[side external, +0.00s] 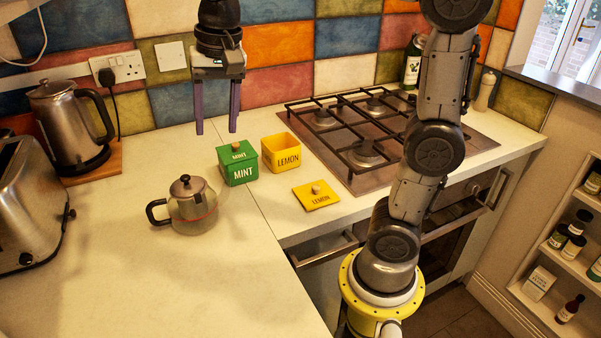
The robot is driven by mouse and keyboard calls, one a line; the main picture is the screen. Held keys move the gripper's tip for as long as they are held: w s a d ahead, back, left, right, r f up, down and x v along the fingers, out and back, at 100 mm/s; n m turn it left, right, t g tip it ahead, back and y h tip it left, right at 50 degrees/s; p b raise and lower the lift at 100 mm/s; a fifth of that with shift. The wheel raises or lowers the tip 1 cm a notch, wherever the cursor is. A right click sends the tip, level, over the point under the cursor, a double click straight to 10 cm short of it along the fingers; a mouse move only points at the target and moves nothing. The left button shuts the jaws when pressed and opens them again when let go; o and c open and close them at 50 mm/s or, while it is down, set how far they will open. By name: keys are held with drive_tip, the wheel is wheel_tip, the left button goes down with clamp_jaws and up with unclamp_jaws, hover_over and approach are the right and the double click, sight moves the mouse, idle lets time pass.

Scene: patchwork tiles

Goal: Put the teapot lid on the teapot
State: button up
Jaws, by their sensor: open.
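The teapot (194,212) stands upright on the worktop, left of the tins. It is metal and glass with a black handle on its left and a reddish line around the body. The teapot lid (187,186), metal with a dark knob, appears to sit on top of the teapot; I cannot tell whether it is fully seated. My gripper (216,130) is open and empty. It points down, high above the worktop, above and a little right of the teapot in the picture, and apart from everything.
A green MINT tin (238,170) with its lid on and an open yellow LEMON tin (281,157) stand side by side. The yellow lid (316,196) lies flat in front. A kettle (70,125), toaster (32,215) and gas hob (370,135) flank them. The front-left worktop (190,290) is clear.

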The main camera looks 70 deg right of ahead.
drive_tip(key=s+f+n+t, duration=0.1)
drive_tip(key=s+f+n, duration=0.3)
drive_tip(key=s, duration=0.4)
drive_tip(key=s+f+n+t, duration=0.2)
drive_tip(key=s+f+n, duration=0.3)
drive_tip(key=s, duration=0.3)
drive_tip(key=shift+d+n+t, duration=0.2)
drive_tip(key=shift+n+t, duration=0.1)
drive_tip(key=shift+n, duration=0.2)
